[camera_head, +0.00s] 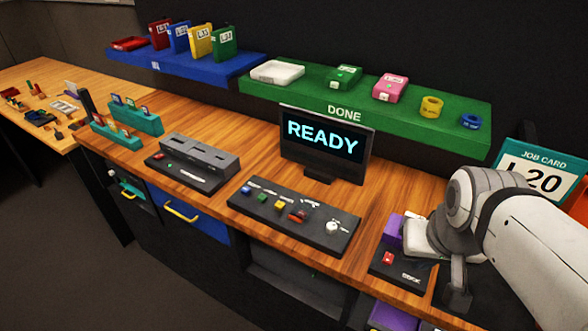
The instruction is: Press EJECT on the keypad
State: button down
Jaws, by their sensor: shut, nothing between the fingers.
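A black keypad panel (265,214) lies on the wooden bench in front of the screen. The key lettering is too small to read, so I cannot tell which is EJECT. My gripper (456,297) is shut and empty at the right, well clear of the keypad. Its tips point down and are partly unclear against the dark background.
A screen (325,143) reading READY stands behind the keypad. A small black panel with a red button (388,258) and a purple block (393,229) sit right of it. A grey slotted device (200,155) is at left. A green DONE shelf (458,135) runs above.

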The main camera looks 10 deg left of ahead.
aim_at(279, 205)
jog(key=k, duration=1.35)
jog(key=u, duration=0.35)
jog(key=i, duration=0.65)
jog(key=u, duration=0.5)
jog(key=i, duration=1)
jog(key=z, duration=0.3)
